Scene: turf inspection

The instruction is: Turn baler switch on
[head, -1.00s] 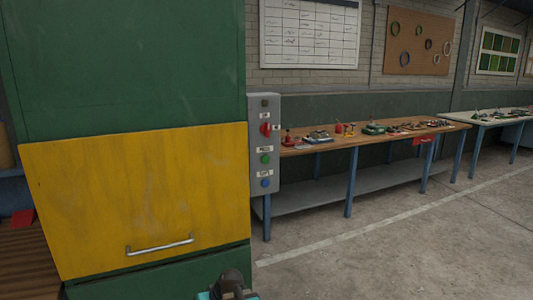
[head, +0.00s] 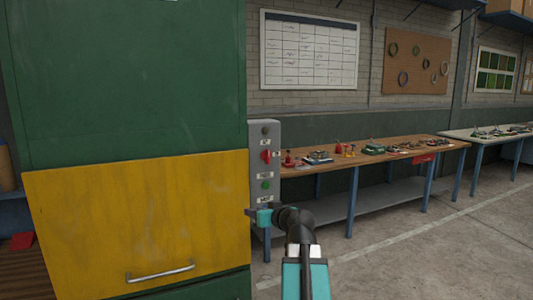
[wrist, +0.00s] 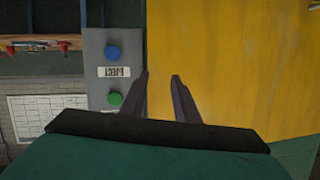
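The baler is a tall green machine (head: 125,80) with a yellow door (head: 130,220). A grey control panel (head: 261,192) is on its right side. The red switch (head: 266,155) is near the panel's top, with small labels above and beside it, too small to read. A green button (head: 267,185) is below it. My gripper (head: 252,212) is in front of the panel's lower part, below the switch, and hides the blue button there. In the wrist view, which is upside down, my gripper (wrist: 161,77) is open and empty, beside the blue button (wrist: 112,53) and green button (wrist: 115,98).
The yellow door has a metal handle (head: 160,271). A wooden workbench (head: 340,160) with tools and small parts stands right of the panel, and a second bench (head: 490,134) is beyond it. The concrete floor (head: 420,260) at the right is clear.

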